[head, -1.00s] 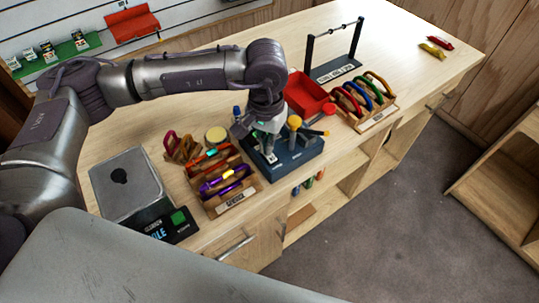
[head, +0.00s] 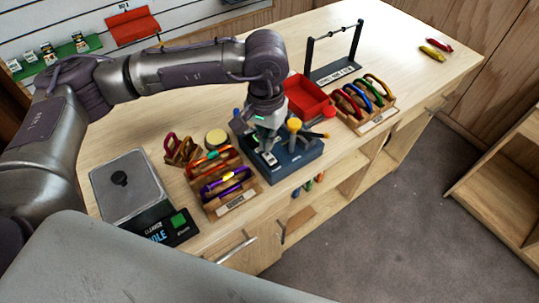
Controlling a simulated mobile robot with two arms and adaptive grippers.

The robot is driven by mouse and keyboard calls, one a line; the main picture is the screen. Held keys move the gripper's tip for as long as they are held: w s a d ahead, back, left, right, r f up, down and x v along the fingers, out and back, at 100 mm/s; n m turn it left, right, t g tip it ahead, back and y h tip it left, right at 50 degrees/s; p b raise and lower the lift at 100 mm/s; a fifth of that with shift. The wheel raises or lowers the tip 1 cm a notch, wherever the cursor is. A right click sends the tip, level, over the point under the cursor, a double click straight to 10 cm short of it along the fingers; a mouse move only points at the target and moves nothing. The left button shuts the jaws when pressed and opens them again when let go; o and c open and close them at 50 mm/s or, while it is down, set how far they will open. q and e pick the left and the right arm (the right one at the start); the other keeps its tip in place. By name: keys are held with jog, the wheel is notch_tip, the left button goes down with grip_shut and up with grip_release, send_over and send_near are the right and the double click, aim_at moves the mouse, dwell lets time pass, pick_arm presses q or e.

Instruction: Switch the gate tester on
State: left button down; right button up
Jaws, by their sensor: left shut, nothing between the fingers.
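A dark blue box (head: 298,163) with a yellow-topped knob (head: 294,125) and a small light grey piece (head: 269,158) on its top stands near the table's front edge. It looks like the gate tester, but no label on it can be read. My left gripper (head: 264,146) points down over the left part of the blue box, close to the light grey piece. It is shut and holds nothing. Whether it touches the box cannot be told. The gripper and wrist hide part of the box's top. My right gripper is not in view.
Left of the box are a wooden rack (head: 231,205) with coloured gear and a grey device (head: 130,188) with a dark display. Right of it are a red tray (head: 306,96), another rack of carabiners (head: 377,118) and a black frame (head: 334,70). The table's far right is mostly clear.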

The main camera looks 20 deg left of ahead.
aim_at(267, 154)
pick_arm(q)
jog(key=shift+r+p, duration=0.55)
jog(key=shift+r, duration=1.6)
